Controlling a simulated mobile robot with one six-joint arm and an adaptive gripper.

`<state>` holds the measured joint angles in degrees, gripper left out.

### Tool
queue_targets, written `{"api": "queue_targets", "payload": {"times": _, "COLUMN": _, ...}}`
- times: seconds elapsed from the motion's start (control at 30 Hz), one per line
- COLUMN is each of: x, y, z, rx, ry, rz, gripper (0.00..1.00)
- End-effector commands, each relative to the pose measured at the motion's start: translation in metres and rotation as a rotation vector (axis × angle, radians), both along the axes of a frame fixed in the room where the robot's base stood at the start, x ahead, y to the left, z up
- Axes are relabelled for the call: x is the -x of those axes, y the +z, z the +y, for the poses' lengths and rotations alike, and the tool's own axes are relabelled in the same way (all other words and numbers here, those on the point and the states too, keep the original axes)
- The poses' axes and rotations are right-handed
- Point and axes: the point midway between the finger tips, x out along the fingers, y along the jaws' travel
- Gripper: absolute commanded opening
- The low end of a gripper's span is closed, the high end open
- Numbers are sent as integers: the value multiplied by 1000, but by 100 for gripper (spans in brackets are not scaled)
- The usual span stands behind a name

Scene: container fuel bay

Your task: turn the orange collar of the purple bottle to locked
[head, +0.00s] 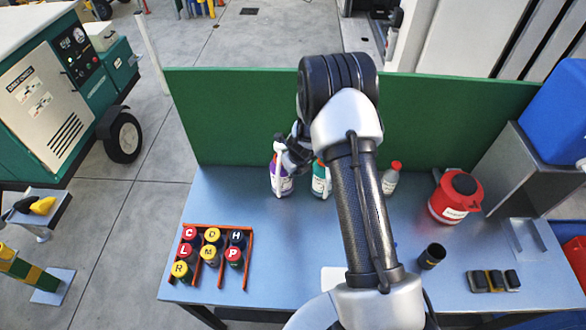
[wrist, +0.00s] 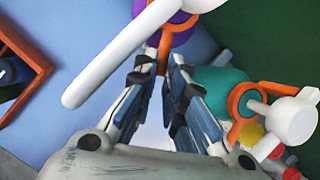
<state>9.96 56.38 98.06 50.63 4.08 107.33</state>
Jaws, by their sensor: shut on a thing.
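The purple bottle (head: 281,182) stands at the back of the blue bench, in front of the green panel, with a white spray head. In the wrist view its purple body (wrist: 180,32) is at the top, partly hidden by the white head and long white nozzle (wrist: 110,62). Its orange collar (wrist: 164,52) shows as a narrow orange tab between my fingertips. My gripper (wrist: 164,68) is shut on this tab; in the head view my gripper (head: 297,157) is beside the bottle's top. I cannot read the collar's lock position.
A teal bottle (head: 320,181) with its own orange collar (wrist: 236,100) stands close on the right. A red-capped bottle (head: 391,180), red can (head: 452,203) and black cup (head: 431,257) stand farther right. An orange rack (head: 249,262) of lettered caps is front left. The green panel (head: 230,120) closes the back.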

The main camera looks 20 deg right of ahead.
Motion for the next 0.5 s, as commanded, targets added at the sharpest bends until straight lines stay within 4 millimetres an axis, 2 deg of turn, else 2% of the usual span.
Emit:
{"api": "queue_targets", "payload": {"times": 0.03, "x": -1, "y": 0, "z": 0, "rx": 0, "ry": 0, "rz": -2, "gripper": 0}}
{"api": "queue_targets", "payload": {"times": 0.07, "x": -1, "y": 1, "z": 0, "rx": 1, "ry": 1, "rz": -2, "gripper": 13}}
{"api": "queue_targets", "payload": {"times": 0.3, "x": 0, "y": 0, "z": 0, "rx": 0, "ry": 1, "rz": -1, "gripper": 29}}
{"api": "queue_targets", "payload": {"times": 0.5, "x": 0, "y": 0, "z": 0, "rx": 0, "ry": 1, "rz": -1, "gripper": 32}}
